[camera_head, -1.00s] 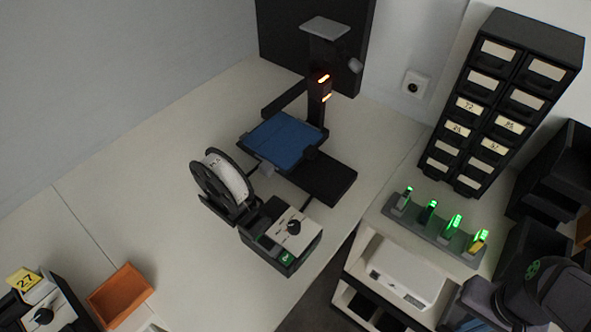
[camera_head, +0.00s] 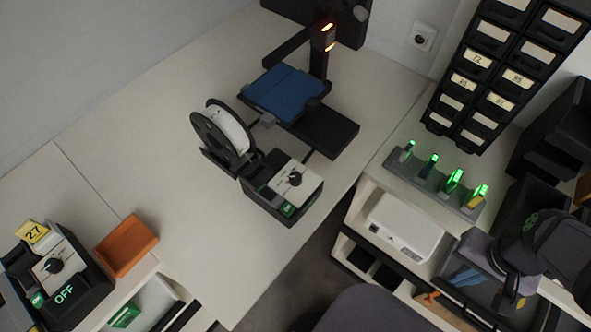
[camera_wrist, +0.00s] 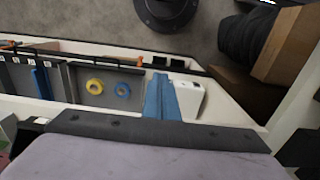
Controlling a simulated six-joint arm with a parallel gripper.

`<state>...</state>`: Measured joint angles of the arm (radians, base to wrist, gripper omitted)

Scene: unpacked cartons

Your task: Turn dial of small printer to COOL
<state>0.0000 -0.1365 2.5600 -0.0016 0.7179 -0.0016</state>
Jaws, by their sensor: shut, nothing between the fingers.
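In the head view, a black printer with a blue bed (camera_head: 284,93) stands on the pale worktop. Its white-topped control box (camera_head: 280,204) carries a dark round dial (camera_head: 295,179); the pointer's setting is too small to read. A second control box (camera_head: 70,283) at lower left has a dial (camera_head: 53,265), a yellow 27 tag and a green OFF label. My gripper (camera_head: 465,275), with blue fingers, is at lower right, well away from both dials. Its fingers also show in the wrist view (camera_wrist: 160,98), shut and empty over the open shelving.
A spool (camera_head: 224,135) stands beside the nearer control box. An orange tray (camera_head: 127,246) lies near the second box. A rack with several green-lit items (camera_head: 430,182), a white box (camera_head: 404,224) and a drawer cabinet (camera_head: 490,80) stand right. A floor gap separates the worktops.

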